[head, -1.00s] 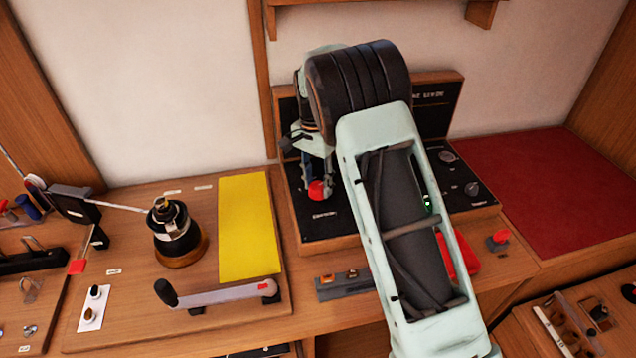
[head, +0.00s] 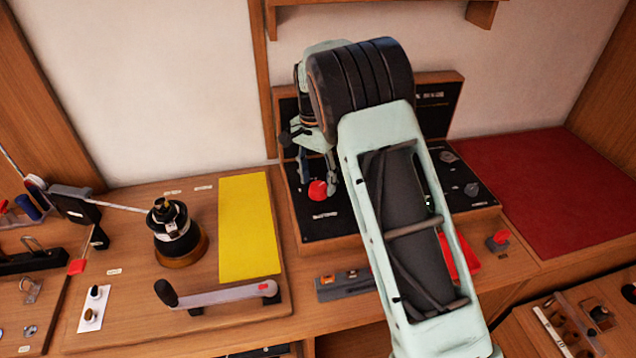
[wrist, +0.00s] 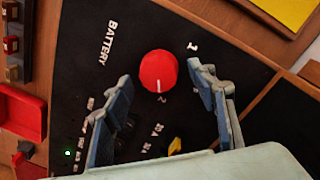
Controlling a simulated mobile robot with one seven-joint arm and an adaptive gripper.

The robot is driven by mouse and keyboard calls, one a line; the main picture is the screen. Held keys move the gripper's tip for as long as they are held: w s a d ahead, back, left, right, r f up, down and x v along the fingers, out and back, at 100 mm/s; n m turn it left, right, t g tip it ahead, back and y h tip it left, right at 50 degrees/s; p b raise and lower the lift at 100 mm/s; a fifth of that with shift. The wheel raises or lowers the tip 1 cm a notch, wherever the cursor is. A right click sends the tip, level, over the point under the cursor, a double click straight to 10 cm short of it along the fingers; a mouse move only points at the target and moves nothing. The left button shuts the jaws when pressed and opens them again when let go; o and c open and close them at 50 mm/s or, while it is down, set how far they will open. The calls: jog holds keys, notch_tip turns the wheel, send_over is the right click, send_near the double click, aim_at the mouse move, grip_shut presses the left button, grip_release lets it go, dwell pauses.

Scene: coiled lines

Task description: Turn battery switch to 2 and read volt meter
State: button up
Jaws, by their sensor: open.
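The red battery switch knob (head: 317,190) sits on the black panel (head: 300,222). In the wrist view the knob (wrist: 158,70) has a white line on it that points to the label 2; the label 1 lies up and right. My gripper (wrist: 162,76) is open and empty, with one blue-padded finger to each side of the knob in the picture. In the head view my gripper (head: 316,165) is just above and behind the knob, apart from it. I cannot make out a volt meter; my arm covers much of the panel.
A small yellow knob (wrist: 175,146) and a lit green lamp (wrist: 67,153) are on the panel. Grey knobs (head: 471,189) are at its right. A red tray (wrist: 22,118) is beside it. A winch (head: 174,232) and a yellow sheet (head: 246,225) lie left.

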aim_at(316, 184)
notch_tip(316, 184, up, 11)
jog(key=shift+w+a+f, duration=0.15)
jog(key=shift+a, duration=0.1)
